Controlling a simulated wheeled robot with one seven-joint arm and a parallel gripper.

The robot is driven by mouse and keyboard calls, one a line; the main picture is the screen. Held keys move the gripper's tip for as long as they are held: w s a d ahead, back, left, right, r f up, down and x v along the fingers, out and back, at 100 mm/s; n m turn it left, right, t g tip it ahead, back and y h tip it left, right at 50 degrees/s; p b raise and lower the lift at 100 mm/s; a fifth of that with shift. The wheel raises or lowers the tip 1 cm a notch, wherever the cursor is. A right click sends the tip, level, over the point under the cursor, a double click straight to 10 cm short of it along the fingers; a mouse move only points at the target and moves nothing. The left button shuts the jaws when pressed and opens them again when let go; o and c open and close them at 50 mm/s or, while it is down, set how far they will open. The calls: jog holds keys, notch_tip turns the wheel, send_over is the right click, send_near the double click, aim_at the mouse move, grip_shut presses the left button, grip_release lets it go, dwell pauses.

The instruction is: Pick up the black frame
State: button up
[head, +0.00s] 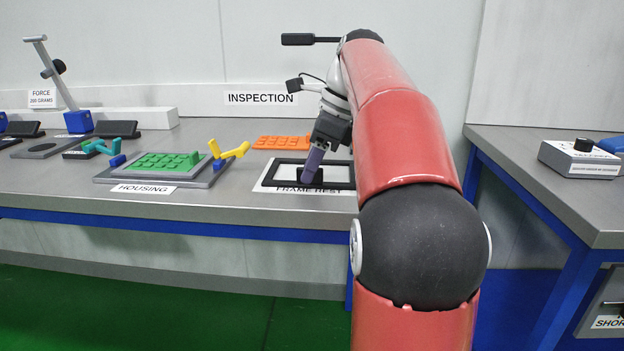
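The black frame (283,185) lies flat on a white sheet marked FRAME REST (262,188) near the front of the grey bench. It is a thin rectangle with an open middle. My red arm comes from the right and hides part of its right side. My gripper (311,179) points down, with its purple fingers low over the frame's inner area, and a small dark part shows at their tips. I cannot tell whether the fingers touch the frame or how far apart they are.
An orange grid plate (282,142) lies behind the frame. To the left are a green plate (160,162) on a grey HOUSING tray (110,174), a yellow clip (232,152) and a blue-based lever stand (78,121). A separate bench (540,190) stands right, across a gap.

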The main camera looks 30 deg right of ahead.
jog(key=shift+w+a+f, duration=0.15)
jog(key=shift+a+f, duration=0.05)
jog(key=shift+f, duration=0.4)
grip_shut()
jog(key=shift+r, duration=0.1)
